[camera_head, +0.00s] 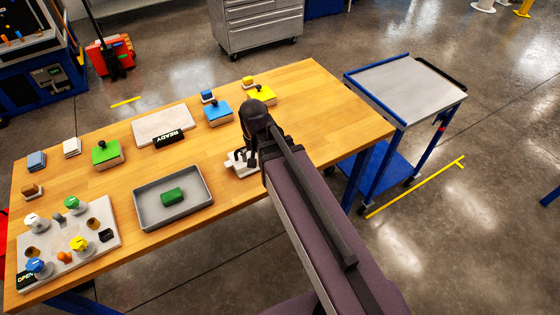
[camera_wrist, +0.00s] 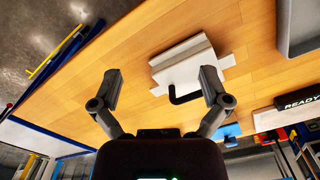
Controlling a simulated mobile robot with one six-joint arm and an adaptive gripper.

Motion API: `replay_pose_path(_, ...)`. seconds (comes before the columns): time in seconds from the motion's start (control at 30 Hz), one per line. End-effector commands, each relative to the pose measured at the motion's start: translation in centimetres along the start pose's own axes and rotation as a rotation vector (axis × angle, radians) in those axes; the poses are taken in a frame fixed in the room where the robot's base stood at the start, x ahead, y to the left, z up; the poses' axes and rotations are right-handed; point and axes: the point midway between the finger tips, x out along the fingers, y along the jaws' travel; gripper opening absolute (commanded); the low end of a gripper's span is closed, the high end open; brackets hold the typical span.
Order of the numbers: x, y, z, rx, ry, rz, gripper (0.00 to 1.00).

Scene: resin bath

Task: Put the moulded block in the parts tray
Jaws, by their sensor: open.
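A green block (camera_head: 173,196), which may be the moulded block, lies inside a shallow grey tray (camera_head: 149,222), likely the parts tray, at the front of the wooden table. The tray's edge also shows at the upper right of the wrist view (camera_wrist: 286,40). My gripper (camera_head: 245,157) is open and empty, right of the tray, over a pale grey-white piece (camera_head: 238,171). In the wrist view, my gripper (camera_wrist: 160,72) has its fingers spread; the pale piece (camera_wrist: 182,58) with a dark bent handle lies beyond them. My arm partly hides this piece in the head view.
A pale plate (camera_head: 165,120) with a READY sign (camera_head: 169,138) lies behind the tray. Green (camera_head: 108,157), blue (camera_head: 219,116) and yellow (camera_head: 264,99) boxes stand nearby. A board with several coloured knobs (camera_head: 105,222) is at left. A blue-framed cart (camera_head: 405,90) stands right.

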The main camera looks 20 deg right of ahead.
Motion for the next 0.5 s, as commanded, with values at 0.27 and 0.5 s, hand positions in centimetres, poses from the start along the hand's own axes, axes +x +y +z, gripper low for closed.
replay_pose_path(0.27,0.0,5.9,1.1,-0.224,0.000,0.000,0.96)
replay_pose_path(0.5,0.0,7.0,1.2,-0.282,-0.001,0.000,0.96)
